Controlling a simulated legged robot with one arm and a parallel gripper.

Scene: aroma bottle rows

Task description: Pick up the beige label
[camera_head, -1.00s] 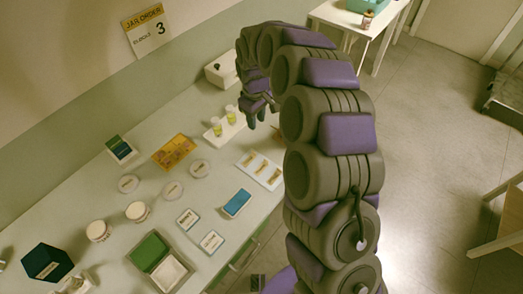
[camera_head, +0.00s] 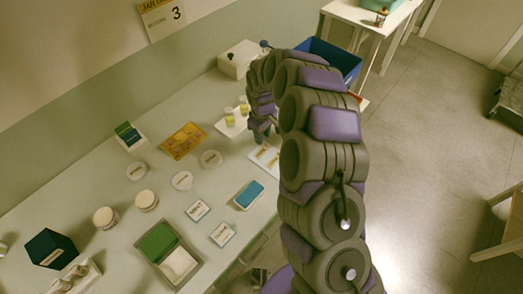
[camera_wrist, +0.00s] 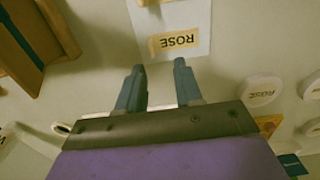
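A beige label (camera_wrist: 174,40) reading ROSE lies on a white card (camera_wrist: 197,14), just beyond my fingertips in the wrist view. Part of another label shows at the top edge there. In the head view the card (camera_head: 262,154) lies on the table, partly hidden by my arm, with beige labels on it. My gripper (camera_wrist: 158,68) is open, with nothing between its two blue-grey fingers. In the head view my gripper (camera_head: 262,136) is over or beside the card's far edge; the exact height cannot be told.
Two small yellow-green bottles (camera_head: 229,116) stand on a white holder behind the gripper. An orange-yellow sheet (camera_head: 183,141), several round white lids and a blue-topped tray (camera_head: 249,194) lie on the table. A blue bin (camera_head: 341,58) stands beyond the table.

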